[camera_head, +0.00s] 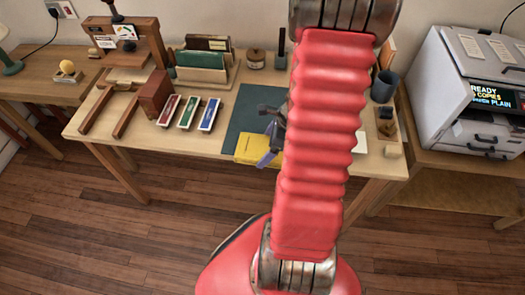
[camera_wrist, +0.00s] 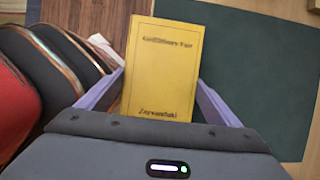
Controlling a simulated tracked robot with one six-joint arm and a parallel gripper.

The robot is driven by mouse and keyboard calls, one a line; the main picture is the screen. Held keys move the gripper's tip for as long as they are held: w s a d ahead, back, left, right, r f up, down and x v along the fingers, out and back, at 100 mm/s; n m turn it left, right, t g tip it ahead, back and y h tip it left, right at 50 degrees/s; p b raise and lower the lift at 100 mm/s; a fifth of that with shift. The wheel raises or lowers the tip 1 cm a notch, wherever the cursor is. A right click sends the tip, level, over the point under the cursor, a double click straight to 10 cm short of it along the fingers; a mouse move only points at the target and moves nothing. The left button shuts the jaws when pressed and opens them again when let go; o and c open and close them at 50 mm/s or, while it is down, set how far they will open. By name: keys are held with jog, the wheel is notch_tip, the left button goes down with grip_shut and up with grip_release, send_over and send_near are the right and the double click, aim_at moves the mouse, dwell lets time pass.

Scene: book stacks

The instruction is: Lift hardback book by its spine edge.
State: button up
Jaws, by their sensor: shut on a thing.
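The yellow hardback book (camera_wrist: 162,65) lies between the two purple fingers of my gripper (camera_wrist: 160,88) in the wrist view. One finger is at its left edge and one at its right edge, and the gripper is shut on it. The title and a name show on its cover. In the head view the book (camera_head: 250,149) is at the front edge of the table, partly hidden by my red arm. My gripper (camera_head: 268,146) shows there beside the arm. I cannot tell whether the book is clear of the table.
A dark green mat (camera_head: 240,108) lies on the wooden table (camera_head: 220,150) under and behind the book. Three small coloured boxes (camera_head: 188,113) stand to the left, with a book rack (camera_head: 205,70) behind. A blue-grey cup (camera_head: 384,87) is to the right. A printer (camera_head: 470,85) stands farther right.

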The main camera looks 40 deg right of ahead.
aim_at(266, 148)
jog(key=shift+c, duration=0.2)
notch_tip(266, 148, up, 10)
dwell(0.8)
dwell(0.5)
